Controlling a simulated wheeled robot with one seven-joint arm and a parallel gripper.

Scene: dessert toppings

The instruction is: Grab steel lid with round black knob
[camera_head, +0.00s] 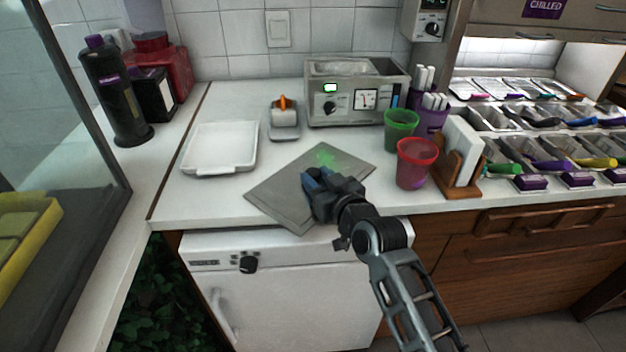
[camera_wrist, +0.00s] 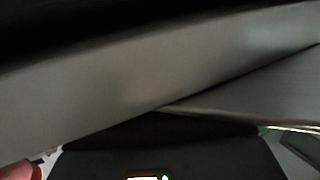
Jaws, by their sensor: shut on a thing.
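A flat, grey, square steel plate, which I take to be the steel lid (camera_head: 281,198), shows at the front middle of the white counter. My gripper (camera_head: 312,182) is over its middle, with blue fingertips pointing down-left, and is shut on it. The round black knob is not visible; my gripper hides that spot. In the wrist view a broad grey metal surface (camera_wrist: 110,90) fills much of the picture, very close to the camera. The fingers cannot be made out there. Whether the lid rests on the counter or hangs just above it, I cannot tell.
A steel warmer (camera_head: 356,92) with an open top stands behind. A white tray (camera_head: 220,149) is to the left. A green cup (camera_head: 401,127), a red cup (camera_head: 415,163) and a wooden holder (camera_head: 463,168) stand close on the right. The counter's front edge is near.

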